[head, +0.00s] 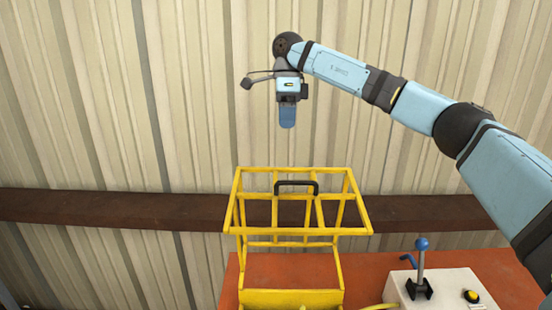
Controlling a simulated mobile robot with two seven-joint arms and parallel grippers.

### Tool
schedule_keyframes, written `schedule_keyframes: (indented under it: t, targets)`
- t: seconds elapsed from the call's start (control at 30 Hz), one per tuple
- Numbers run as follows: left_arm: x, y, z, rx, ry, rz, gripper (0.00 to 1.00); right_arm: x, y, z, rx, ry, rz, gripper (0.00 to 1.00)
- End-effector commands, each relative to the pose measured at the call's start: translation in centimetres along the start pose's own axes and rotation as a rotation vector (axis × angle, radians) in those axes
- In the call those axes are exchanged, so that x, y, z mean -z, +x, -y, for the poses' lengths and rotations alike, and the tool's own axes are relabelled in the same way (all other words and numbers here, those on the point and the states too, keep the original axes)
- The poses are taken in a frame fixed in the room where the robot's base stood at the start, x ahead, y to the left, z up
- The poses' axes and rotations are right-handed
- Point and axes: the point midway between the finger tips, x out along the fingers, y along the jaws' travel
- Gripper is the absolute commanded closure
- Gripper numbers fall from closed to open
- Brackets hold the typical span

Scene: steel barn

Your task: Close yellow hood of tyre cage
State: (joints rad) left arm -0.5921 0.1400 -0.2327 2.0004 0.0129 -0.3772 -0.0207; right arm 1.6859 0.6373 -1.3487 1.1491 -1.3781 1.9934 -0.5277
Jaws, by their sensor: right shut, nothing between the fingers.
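The yellow hood (354,206) of the tyre cage is a frame of bars with a black handle (297,184) on it. It stands raised, tilted up above the yellow cage body (291,299), which is cut off by the bottom edge of the head view. My right gripper (288,124) hangs above the hood, fingers pointing down. It is shut and empty, with a clear gap to the handle and bars below. My left gripper is not in view.
The cage stands on an orange-red surface (385,272). At right is a pale control box (448,284) with a blue-knobbed lever (421,258) and a yellow button (471,296). A corrugated wall (180,100) with a brown beam (110,208) is behind.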

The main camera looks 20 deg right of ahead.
Motion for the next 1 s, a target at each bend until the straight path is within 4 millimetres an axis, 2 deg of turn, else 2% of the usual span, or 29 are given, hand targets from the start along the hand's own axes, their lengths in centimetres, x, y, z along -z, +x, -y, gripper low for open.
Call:
schedule_keyframes:
  t: [0.07, 0.13, 0.33, 0.53, 0.67, 0.8, 1.0]
  targets:
    - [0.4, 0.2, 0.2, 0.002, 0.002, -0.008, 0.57, 0.5, -0.5, 0.0, 0.005, 0.007, -0.011, 1.0]
    - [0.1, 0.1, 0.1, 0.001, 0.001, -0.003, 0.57, 0.7, -0.2, 0.0, 0.003, 0.008, -0.016, 1.0]
    - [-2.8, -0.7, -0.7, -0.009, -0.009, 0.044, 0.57, 0.7, 3.0, 0.1, -0.001, 0.006, -0.016, 1.0]
    - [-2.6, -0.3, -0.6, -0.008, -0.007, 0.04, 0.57, 0.7, 7.2, 0.0, 0.0, 0.005, -0.015, 1.0]
    - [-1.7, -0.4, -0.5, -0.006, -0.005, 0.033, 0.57, 0.8, 9.6, 0.0, 0.001, 0.007, -0.015, 1.0]
    - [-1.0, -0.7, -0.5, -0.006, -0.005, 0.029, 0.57, 0.8, 10.5, -2.0, 0.003, 0.004, -0.014, 1.0]
    - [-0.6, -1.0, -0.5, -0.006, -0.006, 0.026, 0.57, 0.7, 11.4, -3.2, 0.004, 0.006, -0.013, 1.0]
